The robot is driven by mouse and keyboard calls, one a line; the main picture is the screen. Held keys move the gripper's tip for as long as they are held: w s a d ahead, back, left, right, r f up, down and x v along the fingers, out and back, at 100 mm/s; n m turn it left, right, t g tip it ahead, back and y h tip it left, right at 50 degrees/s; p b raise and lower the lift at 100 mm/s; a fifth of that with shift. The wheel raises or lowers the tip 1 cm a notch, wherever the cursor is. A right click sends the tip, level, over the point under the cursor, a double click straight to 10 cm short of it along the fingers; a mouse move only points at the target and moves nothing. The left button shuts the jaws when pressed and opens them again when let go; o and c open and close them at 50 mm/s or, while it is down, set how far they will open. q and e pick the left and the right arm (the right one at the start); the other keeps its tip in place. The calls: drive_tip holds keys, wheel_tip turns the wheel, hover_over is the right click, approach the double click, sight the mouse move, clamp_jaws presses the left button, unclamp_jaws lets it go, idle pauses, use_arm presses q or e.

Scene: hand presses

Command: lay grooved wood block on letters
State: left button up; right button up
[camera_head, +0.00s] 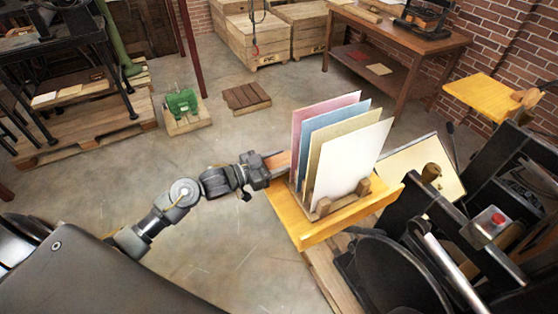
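My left gripper (266,168) reaches in from the left, at the left edge of a yellow shelf (316,232). A reddish-brown wood piece (279,162) lies right at its fingertips, partly hidden by the gripper and the sheets. I cannot see grooves on it, nor whether the fingers are closed on it. Pink, blue, tan and white upright sheets (347,165) stand in a wooden rack (336,203) on this shelf. I cannot make out any letters. My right gripper is not in view.
A black press (395,274) with a red button (497,218) fills the lower right. A second yellow board (490,98) is at the upper right. A wooden table (408,38) stands behind.

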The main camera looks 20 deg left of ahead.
use_arm(q)
drive_tip(key=shift+o, duration=0.4)
drive_tip(key=shift+r, duration=0.15)
drive_tip(key=b+v, duration=0.2)
drive_tip(key=v, duration=1)
drive_tip(key=shift+b, duration=0.35)
